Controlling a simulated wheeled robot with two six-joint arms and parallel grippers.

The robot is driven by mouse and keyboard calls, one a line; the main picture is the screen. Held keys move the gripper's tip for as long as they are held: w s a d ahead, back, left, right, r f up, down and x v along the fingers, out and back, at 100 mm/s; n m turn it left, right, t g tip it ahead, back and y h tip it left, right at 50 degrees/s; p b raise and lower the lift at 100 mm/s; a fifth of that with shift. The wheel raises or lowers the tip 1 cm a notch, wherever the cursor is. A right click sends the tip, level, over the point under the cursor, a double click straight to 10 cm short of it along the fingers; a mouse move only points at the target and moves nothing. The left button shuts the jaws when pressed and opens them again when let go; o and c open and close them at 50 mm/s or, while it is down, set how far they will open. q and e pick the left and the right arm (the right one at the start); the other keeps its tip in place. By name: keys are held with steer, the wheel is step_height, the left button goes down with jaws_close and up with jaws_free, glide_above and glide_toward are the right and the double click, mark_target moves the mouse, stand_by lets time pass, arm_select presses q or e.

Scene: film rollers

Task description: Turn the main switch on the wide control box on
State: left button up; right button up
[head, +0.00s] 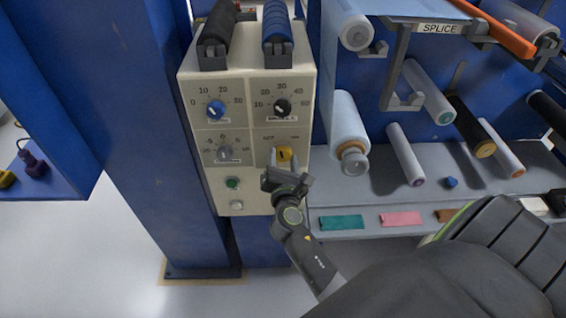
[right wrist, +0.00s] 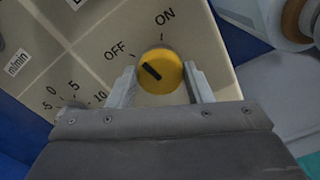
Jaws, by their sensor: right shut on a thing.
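The wide control box (head: 245,140) is cream-coloured and stands upright beside the blue post in the head view. Its main switch is a yellow knob (head: 284,155) at the lower right of the panel. In the right wrist view the yellow knob (right wrist: 160,71) sits below the words OFF and ON, and its black mark points up-left, toward OFF. My right gripper (head: 283,168) is at the knob. In the right wrist view its two fingers (right wrist: 160,80) are on either side of the knob, shut on it. My left gripper is not in view.
A blue dial (head: 216,110), a black dial (head: 282,107) and a grey dial (head: 224,153) share the panel. A green button (head: 232,183) sits lower left. Several film rollers, including a large one (head: 347,125), stick out to the right, above a grey shelf (head: 440,165).

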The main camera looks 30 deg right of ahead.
steer(key=m+b, duration=0.2)
steer(key=m, duration=0.2)
steer(key=shift+f+m, duration=0.1)
steer(key=shift+m, duration=0.2)
steer(key=shift+m+b, duration=1.1)
steer(key=shift+m, duration=1.1)
steer(key=o, duration=1)
steer(key=shift+d, duration=0.1)
